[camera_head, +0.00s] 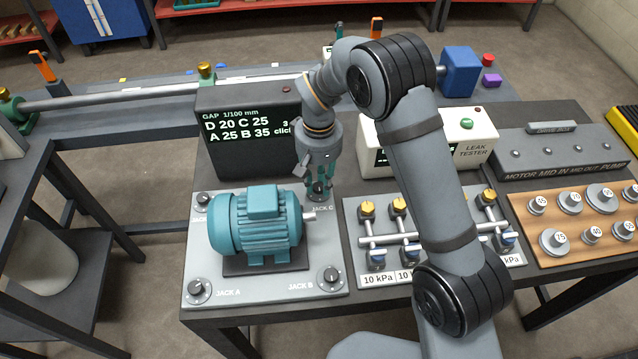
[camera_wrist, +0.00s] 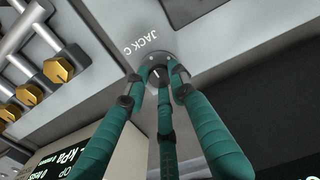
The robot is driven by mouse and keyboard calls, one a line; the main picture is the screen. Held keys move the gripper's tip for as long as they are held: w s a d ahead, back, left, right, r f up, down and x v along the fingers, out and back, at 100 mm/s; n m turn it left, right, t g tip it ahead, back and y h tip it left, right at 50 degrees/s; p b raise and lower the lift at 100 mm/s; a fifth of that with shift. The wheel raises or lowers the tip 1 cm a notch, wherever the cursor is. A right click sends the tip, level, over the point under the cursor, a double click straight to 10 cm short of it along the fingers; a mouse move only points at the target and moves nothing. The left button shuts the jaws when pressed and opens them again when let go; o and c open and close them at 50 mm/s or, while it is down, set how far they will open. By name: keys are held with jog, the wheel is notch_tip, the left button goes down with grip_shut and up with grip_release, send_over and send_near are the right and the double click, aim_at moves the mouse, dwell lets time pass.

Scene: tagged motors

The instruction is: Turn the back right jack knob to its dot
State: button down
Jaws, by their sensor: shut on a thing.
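The back right jack knob, marked JACK C, is a small dark knob (camera_wrist: 157,75) on a round grey dial at the back right of the light grey motor plate (camera_head: 205,245). My gripper (camera_head: 319,194) is above that corner, pointing down. In the wrist view the teal fingers of my gripper (camera_wrist: 160,82) are closed around the knob, and a pale mark shows on its top. The dot is not discernible, and the fingers cover part of the dial. In the head view the gripper hides the knob.
A teal motor (camera_head: 264,225) stands on the plate just left of my gripper. A black gap display (camera_head: 245,125) reads D 20, C 25, A 25, B 35. The valve panel (camera_head: 350,215) with yellow knobs lies to the right. A leak tester (camera_head: 470,150) stands behind.

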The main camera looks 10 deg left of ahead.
aim_at(319, 186)
jog(key=shift+w+a+r, duration=0.1)
dwell(0.4)
jog(key=c, duration=1.5)
grip_release()
jog(key=shift+o, duration=0.2)
notch_tip(319, 186, up, 12)
notch_tip(319, 186, down, 12)
jog(key=shift+f, duration=0.1)
